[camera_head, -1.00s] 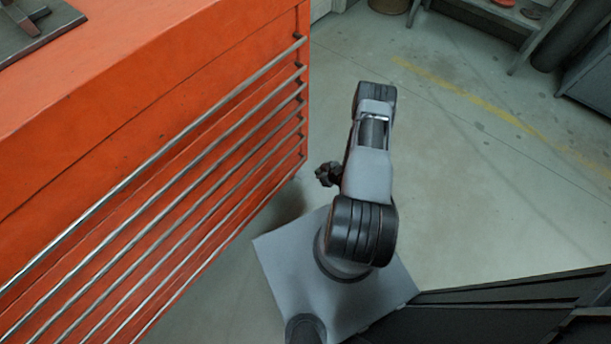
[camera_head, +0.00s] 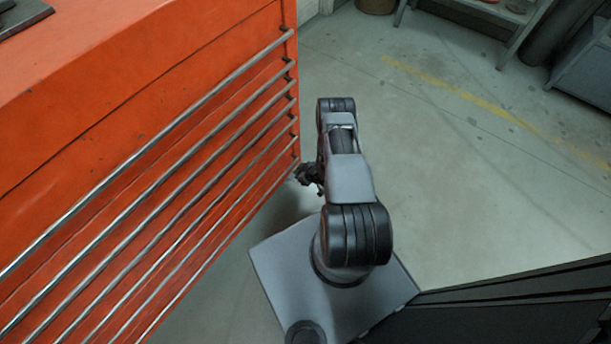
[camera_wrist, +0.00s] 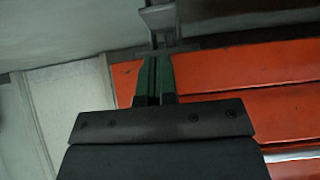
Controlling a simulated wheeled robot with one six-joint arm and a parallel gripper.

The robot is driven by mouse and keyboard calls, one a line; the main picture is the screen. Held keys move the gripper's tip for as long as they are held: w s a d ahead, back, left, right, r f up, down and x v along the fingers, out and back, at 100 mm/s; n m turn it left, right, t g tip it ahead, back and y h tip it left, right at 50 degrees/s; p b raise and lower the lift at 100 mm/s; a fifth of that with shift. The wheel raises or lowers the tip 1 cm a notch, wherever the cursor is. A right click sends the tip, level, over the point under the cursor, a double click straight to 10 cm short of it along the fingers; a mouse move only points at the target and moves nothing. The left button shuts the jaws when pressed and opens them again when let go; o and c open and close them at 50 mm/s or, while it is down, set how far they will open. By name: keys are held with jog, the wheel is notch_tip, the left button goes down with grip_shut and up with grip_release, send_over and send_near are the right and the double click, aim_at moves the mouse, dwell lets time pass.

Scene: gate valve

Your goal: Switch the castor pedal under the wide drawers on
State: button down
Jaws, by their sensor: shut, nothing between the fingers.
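The wide drawers (camera_head: 150,150) are an orange cabinet with long metal bar handles, filling the left of the head view. Their orange fronts also show at the right of the wrist view (camera_wrist: 220,75). My gripper (camera_head: 306,176) is near the cabinet's lower right corner in the head view, partly hidden by my arm. In the wrist view my gripper (camera_wrist: 155,58) is shut and empty. A grey metal piece (camera_wrist: 158,18), perhaps part of the castor or its pedal, is just beyond the fingertips, beside the cabinet's edge. I cannot tell whether they touch, nor the pedal's setting.
Open concrete floor (camera_head: 440,190) with a yellow line lies to the right of my arm. A shelf or bench (camera_head: 505,22) stands at the back right. A dark, ridged structure (camera_head: 520,305) borders the lower right. A pale panel (camera_wrist: 70,110) shows at the wrist view's left.

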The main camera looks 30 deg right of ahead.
aim_at(291, 175)
jog(key=shift+s+f+b, duration=0.1)
jog(key=shift+f+b, duration=0.5)
jog(key=shift+f, duration=1.3)
jog(key=shift+s+d+f+b, duration=0.1)
jog(key=shift+f+b, duration=0.45)
jog(key=shift+b, duration=0.1)
jog(key=shift+f+b, duration=1.85)
jog(key=shift+b, duration=0.5)
